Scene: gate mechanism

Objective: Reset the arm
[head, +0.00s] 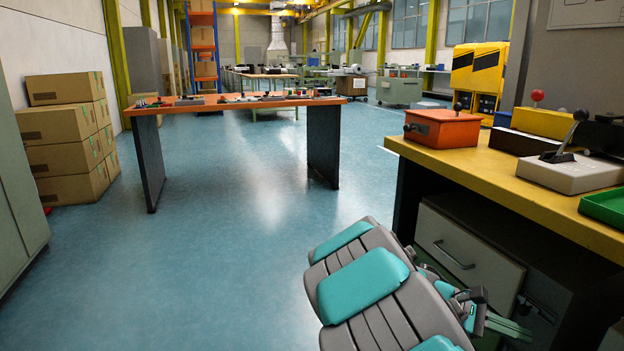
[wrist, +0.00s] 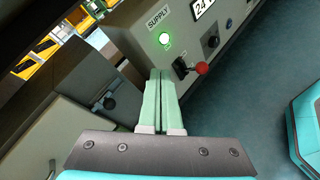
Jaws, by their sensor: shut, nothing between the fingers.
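My arm (head: 365,280) reaches in from the bottom of the head view, a grey and teal folded shape in front of the yellow-topped bench. My gripper (wrist: 161,72) shows in the wrist view with its two pale green fingers together and nothing between them. Its green fingers also show in the head view (head: 507,326), low beside the bench front. Past the fingertips in the wrist view is a grey panel marked SUPPLY (wrist: 158,20) with a lit green lamp (wrist: 164,38) and a red-knobbed lever (wrist: 201,68). The fingers look apart from the lever; contact with the panel cannot be told.
The yellow-topped bench (head: 500,178) stands at the right, with an orange box (head: 441,129), a grey lever box (head: 570,172) and a green tray (head: 605,207). An orange-topped table (head: 235,102) stands ahead. Cartons (head: 66,140) are stacked left. The blue floor between is clear.

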